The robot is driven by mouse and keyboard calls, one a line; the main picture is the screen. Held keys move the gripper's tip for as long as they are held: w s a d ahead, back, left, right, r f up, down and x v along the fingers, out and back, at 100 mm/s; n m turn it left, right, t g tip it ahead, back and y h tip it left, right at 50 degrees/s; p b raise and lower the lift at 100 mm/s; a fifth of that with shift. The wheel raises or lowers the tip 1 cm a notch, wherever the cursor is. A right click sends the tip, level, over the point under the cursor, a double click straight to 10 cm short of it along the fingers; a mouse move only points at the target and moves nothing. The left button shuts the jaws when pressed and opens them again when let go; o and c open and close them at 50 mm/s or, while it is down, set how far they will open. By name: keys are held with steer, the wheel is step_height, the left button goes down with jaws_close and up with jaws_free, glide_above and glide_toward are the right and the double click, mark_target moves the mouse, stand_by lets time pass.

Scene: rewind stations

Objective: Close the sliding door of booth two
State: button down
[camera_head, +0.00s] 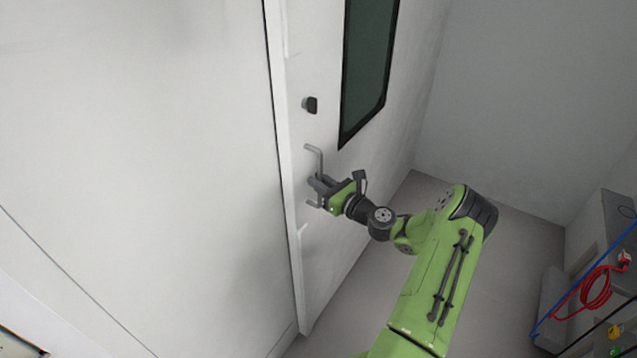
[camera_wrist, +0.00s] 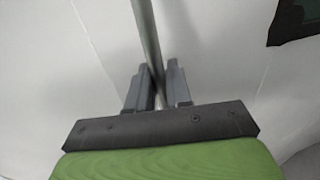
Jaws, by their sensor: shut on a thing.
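The white sliding door (camera_head: 318,240) stands at the centre of the head view, with a dark window (camera_head: 366,70) in its upper part. A grey bar handle (camera_head: 314,153) is fixed to the door below a small black knob (camera_head: 310,104). My gripper (camera_head: 315,186) is at the handle, with its fingers around the bar. In the wrist view the handle bar (camera_wrist: 146,35) runs down between the two grey fingers of my gripper (camera_wrist: 158,88), which are shut on it. The fingers hide part of the handle.
A plain white wall panel (camera_head: 130,150) fills the left side, beside the door's edge. At the lower right, a grey unit (camera_head: 612,235) carries a coiled red cable (camera_head: 597,290) and a blue line. Grey floor (camera_head: 530,235) lies open between the door and that unit.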

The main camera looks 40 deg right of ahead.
steer(key=shift+a, duration=0.2)
steer(key=c, duration=1.4)
jaws_free()
steer(key=shift+o, duration=0.9)
steer(key=shift+s+a, duration=0.1)
steer(key=shift+a, duration=0.05)
steer(key=s+d+b, duration=0.1)
steer(key=s+d, duration=0.1)
steer(key=s, duration=1.3)
steer(key=shift+s+d, duration=0.2)
steer(key=shift+s, duration=0.1)
